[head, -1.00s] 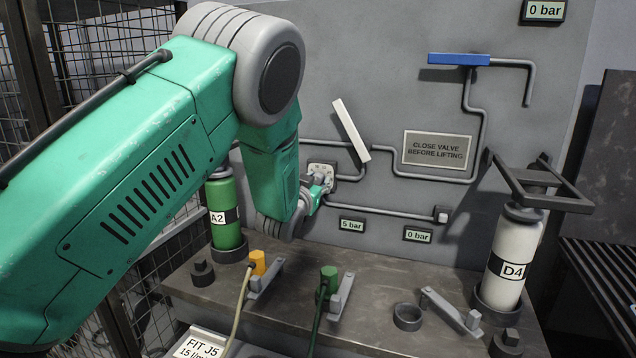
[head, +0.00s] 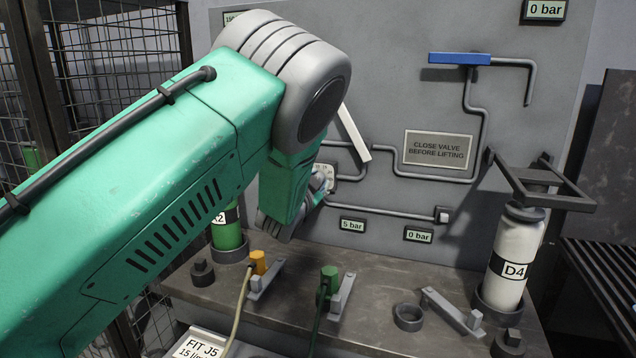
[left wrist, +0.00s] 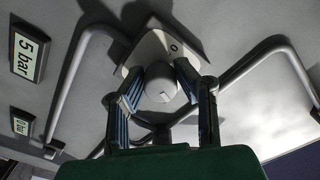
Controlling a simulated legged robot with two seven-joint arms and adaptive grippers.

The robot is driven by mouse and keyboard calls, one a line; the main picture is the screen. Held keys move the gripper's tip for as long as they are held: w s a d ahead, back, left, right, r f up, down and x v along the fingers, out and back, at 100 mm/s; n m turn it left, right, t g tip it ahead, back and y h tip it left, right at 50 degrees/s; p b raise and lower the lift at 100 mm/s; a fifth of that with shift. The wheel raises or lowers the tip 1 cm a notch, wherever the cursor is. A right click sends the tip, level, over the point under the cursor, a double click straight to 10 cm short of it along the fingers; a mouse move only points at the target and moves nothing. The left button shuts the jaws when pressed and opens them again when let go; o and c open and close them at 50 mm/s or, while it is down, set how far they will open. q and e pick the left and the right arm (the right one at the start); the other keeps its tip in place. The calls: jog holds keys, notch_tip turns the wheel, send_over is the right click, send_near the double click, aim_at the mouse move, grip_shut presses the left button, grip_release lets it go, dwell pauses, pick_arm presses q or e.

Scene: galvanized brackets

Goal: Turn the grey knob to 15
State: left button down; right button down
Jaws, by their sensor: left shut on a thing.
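The grey knob (left wrist: 160,84) sits on a pale dial plate (left wrist: 151,45) on the panel in the left wrist view. A 0 mark shows on the plate; the other marks are hidden or too small to read. My left gripper (left wrist: 159,88) has one finger on each side of the knob and is shut on it. In the head view my left arm covers the knob and most of the gripper; only the right edge of the dial plate (head: 329,171) shows. I cannot read the knob's setting. My right gripper is in neither view.
A white lever (head: 354,133) and pipes are close right of the dial. Displays read 5 bar (head: 352,225) and 0 bar (head: 418,235). A blue-handled valve (head: 459,59) is higher. Bottle D4 (head: 514,262) stands right on the bench. Bench fittings lie below my arm.

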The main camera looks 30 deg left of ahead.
pick_arm(q)
jog(key=shift+d+f, duration=0.1)
jog(key=shift+f, duration=0.2)
jog(key=c, duration=1.2)
grip_release()
jog(key=shift+r, duration=0.1)
jog(key=v, duration=1.2)
